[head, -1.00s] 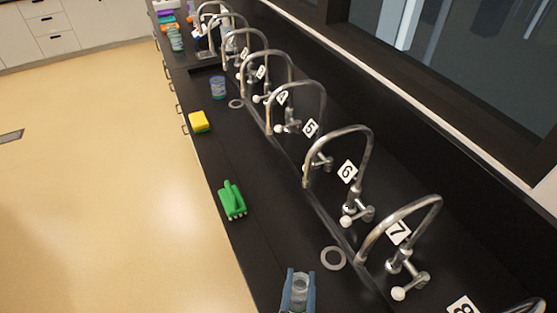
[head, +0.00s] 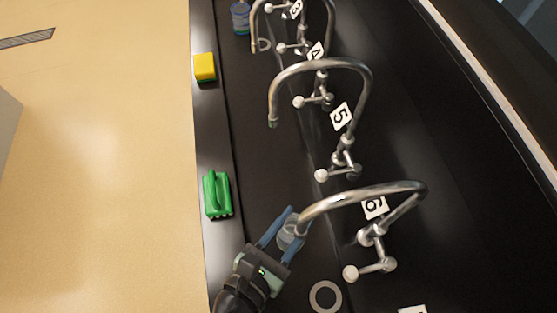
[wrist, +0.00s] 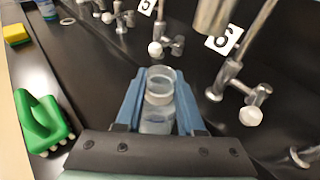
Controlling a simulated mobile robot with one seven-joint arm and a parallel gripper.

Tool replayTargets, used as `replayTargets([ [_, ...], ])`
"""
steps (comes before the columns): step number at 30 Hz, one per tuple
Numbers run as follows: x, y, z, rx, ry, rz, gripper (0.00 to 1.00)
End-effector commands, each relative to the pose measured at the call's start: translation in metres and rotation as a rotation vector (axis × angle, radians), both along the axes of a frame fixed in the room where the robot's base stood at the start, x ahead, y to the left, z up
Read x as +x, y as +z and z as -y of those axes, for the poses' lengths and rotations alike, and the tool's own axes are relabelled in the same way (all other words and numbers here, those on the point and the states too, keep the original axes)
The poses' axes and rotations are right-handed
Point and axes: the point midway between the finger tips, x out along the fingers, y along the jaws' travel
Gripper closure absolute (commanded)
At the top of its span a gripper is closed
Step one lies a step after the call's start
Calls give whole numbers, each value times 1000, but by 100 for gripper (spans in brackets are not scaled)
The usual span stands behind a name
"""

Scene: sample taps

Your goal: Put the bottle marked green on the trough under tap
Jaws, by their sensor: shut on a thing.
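My gripper (head: 284,231) is shut on a clear bottle (head: 290,236), its two blue fingers on either side. The bottle is upright in the wrist view (wrist: 158,105), with an open round mouth and a pale, see-through body. I see no green mark on it; its lower part is partly hidden by my gripper. In the head view the bottle is by the spout end of tap 6 (head: 362,196), which overlaps it; I cannot tell the height gap. The black trough (head: 262,150) runs along the counter under the taps. Tap 5 (head: 318,64) stands farther up.
A green brush (head: 217,194) and a yellow sponge (head: 204,67) lie along the counter's left edge. A grey ring (head: 325,296) lies below tap 6. A blue-tinted container (head: 240,17) stands at the far end. Curved spouts overhang the trough. Open floor is at left.

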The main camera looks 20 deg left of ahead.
Motion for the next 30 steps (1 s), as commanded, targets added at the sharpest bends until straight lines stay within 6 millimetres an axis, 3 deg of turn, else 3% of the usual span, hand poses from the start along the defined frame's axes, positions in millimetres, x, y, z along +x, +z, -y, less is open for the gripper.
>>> replayTargets([
  [18,108,3,-73,0,3,3,100],
  [30,142,3,-95,1,3,1,100],
])
